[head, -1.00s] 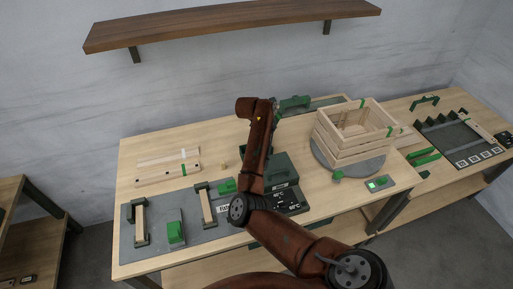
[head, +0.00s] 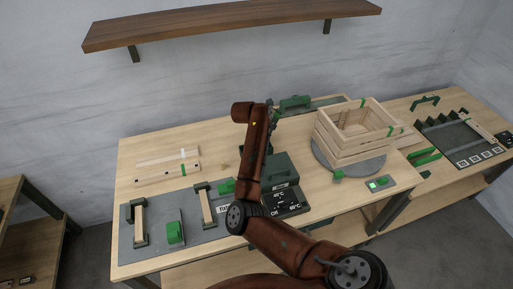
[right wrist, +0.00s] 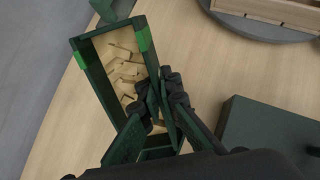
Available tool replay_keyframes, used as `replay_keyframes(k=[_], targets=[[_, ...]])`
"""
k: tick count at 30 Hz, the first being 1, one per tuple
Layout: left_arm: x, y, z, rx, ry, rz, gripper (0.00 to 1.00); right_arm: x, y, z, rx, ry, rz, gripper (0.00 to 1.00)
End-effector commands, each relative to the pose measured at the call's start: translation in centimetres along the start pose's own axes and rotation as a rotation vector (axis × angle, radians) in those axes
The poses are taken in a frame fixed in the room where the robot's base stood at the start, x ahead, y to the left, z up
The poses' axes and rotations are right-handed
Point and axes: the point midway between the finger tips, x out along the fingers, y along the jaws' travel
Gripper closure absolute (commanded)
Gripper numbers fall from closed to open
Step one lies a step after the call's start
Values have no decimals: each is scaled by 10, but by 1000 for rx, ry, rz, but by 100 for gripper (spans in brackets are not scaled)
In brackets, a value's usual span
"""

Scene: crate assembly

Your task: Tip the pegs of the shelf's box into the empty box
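A dark green open box (right wrist: 88,66) with bright green corner marks holds several short wooden pegs (right wrist: 122,66) in the right wrist view. My right gripper (right wrist: 160,98) has its fingers close together on the long right wall of this box. In the head view my right arm mostly hides the gripper and box, which are near the back of the table. Whether the box is touching the table is unclear. I cannot clearly make out the empty box. My left gripper is not in view.
A slatted wooden crate (head: 348,150) stands on a grey round plate (head: 320,166). A dark green heater unit (head: 284,172) is close to my right arm. Wooden slats (head: 165,171) lie at the left of the table. The wall shelf (head: 230,20) is bare.

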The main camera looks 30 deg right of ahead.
Motion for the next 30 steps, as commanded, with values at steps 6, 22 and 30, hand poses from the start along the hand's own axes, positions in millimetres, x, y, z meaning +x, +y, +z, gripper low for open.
replay_keyframes(k=[6, 22, 30], targets=[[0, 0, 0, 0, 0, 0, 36, 0, 0, 0, 0, 0, 1, 100], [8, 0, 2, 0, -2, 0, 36, -1, 0, -3, -2, -50, 0, 100], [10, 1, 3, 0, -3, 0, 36, -5, 0, -1, -2, -89, 0, 100]])
